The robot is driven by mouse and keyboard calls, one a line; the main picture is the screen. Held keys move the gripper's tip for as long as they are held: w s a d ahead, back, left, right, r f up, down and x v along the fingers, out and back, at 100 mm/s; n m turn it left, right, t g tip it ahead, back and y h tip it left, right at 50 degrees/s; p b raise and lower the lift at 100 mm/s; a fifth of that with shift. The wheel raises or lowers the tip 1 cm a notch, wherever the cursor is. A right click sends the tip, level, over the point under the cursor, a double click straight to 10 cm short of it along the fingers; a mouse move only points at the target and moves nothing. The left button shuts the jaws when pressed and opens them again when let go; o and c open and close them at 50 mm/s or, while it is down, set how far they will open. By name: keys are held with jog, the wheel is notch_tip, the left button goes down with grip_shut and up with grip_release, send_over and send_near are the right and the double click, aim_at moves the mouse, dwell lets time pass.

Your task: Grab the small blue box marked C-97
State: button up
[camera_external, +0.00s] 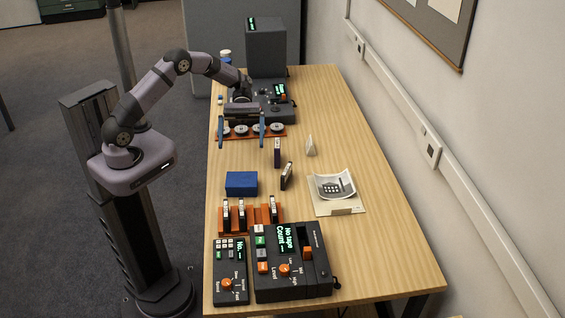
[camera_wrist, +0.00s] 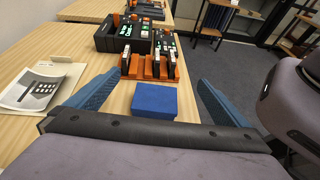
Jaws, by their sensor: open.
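A small blue box (camera_external: 241,184) lies on the wooden table near its left edge. No C-97 marking is readable on it. In the wrist view the blue box (camera_wrist: 154,101) lies ahead of my gripper (camera_wrist: 158,85), between the lines of its two blue fingers. My gripper (camera_external: 241,146) is open and empty, with its fingers wide apart. In the external view it is over the table, farther back than the box and apart from it.
An orange rack (camera_external: 249,222) with several upright black cassettes stands just in front of the box. Dark control units (camera_external: 290,262) stand beyond it. Two black cassettes (camera_external: 277,152) and a paper sheet (camera_external: 323,204) are to the right. Another orange rack with discs (camera_external: 278,131) is behind my gripper.

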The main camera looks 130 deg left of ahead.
send_near(242, 175)
jog(key=x, duration=0.5)
jog(key=shift+w+f, duration=0.1)
jog(key=shift+p+x, duration=0.8)
jog(key=shift+x, duration=0.6)
jog(key=shift+p+x, duration=1.05)
jog(key=shift+x, duration=1.15)
jog(key=shift+f, duration=0.15)
jog(key=c, duration=1.1)
